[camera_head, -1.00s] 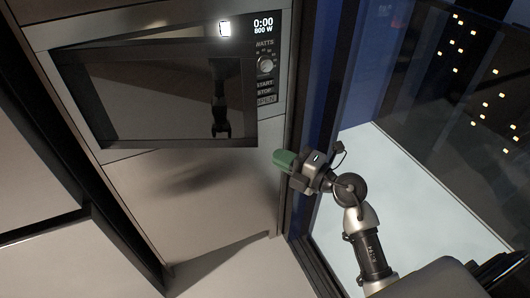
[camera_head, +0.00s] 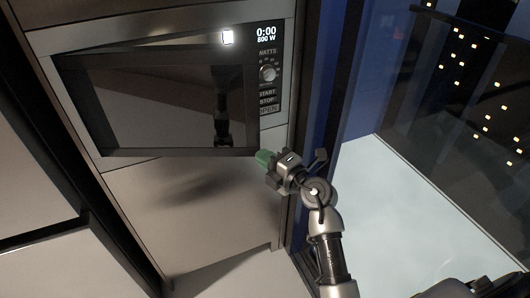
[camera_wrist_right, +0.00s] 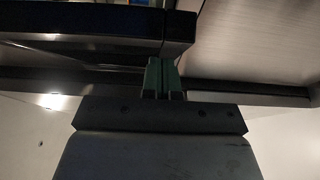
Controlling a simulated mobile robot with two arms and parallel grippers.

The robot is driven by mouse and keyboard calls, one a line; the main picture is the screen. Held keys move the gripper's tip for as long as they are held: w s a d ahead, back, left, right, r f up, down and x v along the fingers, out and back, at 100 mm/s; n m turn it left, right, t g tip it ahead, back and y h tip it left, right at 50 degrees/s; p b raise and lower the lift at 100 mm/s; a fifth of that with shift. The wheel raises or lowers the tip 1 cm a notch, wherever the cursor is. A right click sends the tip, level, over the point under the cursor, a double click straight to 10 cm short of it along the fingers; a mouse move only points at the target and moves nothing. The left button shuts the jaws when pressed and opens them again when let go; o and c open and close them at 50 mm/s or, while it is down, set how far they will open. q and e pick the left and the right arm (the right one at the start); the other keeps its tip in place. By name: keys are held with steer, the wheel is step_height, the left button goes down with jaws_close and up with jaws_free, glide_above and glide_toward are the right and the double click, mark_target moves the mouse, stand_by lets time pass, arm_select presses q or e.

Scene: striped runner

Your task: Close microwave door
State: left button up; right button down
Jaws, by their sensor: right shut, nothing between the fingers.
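The built-in microwave (camera_head: 268,98) is at the upper left of the head view. Its dark-framed door (camera_head: 180,153) stands ajar, with its free edge at the right, near the control panel. My right gripper (camera_head: 263,157) has green fingertips, shut and empty, at the door's lower right corner. In the right wrist view, the green fingers (camera_wrist_right: 162,77) point at the dark door edge (camera_wrist_right: 100,47). They are very close to it; I cannot tell whether they touch. My left gripper is not in view.
A plain cabinet front (camera_head: 190,205) lies below the microwave. A dark window (camera_head: 470,90) with lights outside and a pale surface (camera_head: 385,215) are at the right. Light panels (camera_head: 40,200) fill the left side.

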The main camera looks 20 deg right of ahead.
steer(key=shift+w+d, duration=0.4)
steer(key=shift+w, duration=0.4)
